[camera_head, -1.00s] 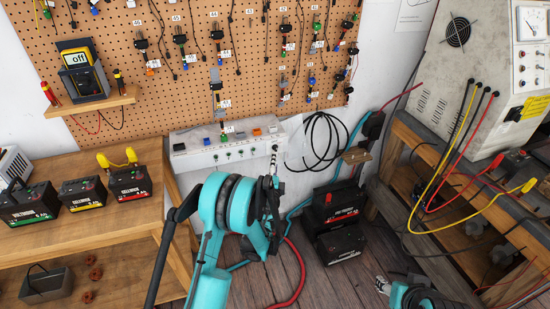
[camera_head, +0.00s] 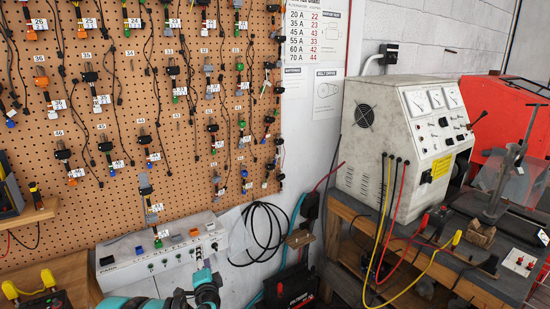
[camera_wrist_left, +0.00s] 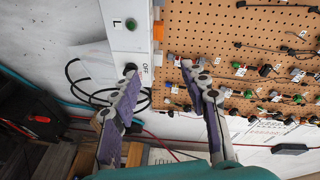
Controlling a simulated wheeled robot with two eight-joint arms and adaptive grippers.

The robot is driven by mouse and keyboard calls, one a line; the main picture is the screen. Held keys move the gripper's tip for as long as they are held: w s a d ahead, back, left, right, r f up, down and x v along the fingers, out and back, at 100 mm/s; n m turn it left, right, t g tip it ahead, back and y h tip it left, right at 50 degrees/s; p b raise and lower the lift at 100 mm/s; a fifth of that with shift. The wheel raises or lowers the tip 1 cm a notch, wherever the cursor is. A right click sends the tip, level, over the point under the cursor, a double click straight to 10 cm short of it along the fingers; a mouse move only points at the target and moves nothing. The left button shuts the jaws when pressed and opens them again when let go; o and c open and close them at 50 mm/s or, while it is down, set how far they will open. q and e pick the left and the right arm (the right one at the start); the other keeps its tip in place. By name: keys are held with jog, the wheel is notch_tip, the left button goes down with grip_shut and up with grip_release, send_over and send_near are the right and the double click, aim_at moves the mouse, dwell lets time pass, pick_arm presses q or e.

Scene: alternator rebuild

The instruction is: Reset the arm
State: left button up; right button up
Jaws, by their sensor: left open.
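My left arm is turquoise and enters at the bottom of the head view. The white panel (camera_wrist_left: 125,25) shows beyond the fingertips, with a dark knob and an "OFF" label. I cannot tell how far the fingers are from it. My right gripper is not seen in these views.
A pegboard (camera_head: 150,105) with hanging wires and tags fills the left. A black cable coil (camera_head: 262,235) hangs on the wall right of the panel. A grey test machine (camera_head: 375,125) with gauges and yellow and red leads stands on a bench (camera_head: 470,290) at the right.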

pick_arm(q)
jog(key=s+a+r+n+g, duration=0.1)
jog(key=s+r+n+g, duration=0.2)
jog(key=s, duration=0.4)
jog(key=s+a+r+n+g, duration=0.1)
jog(key=s+r+n+g, duration=0.2)
jog(key=s, duration=0.5)
jog(key=s+d+f+n+g+h, duration=0.1)
jog(key=s+d, duration=0.3)
jog(key=s, duration=0.6)
jog(key=s+d+f+n+g+h, duration=0.2)
jog(key=s+d+f+n+h, duration=0.2)
jog(key=s, duration=0.7)
jog(key=shift+s+d, duration=0.15)
jog(key=shift+d, duration=0.55)
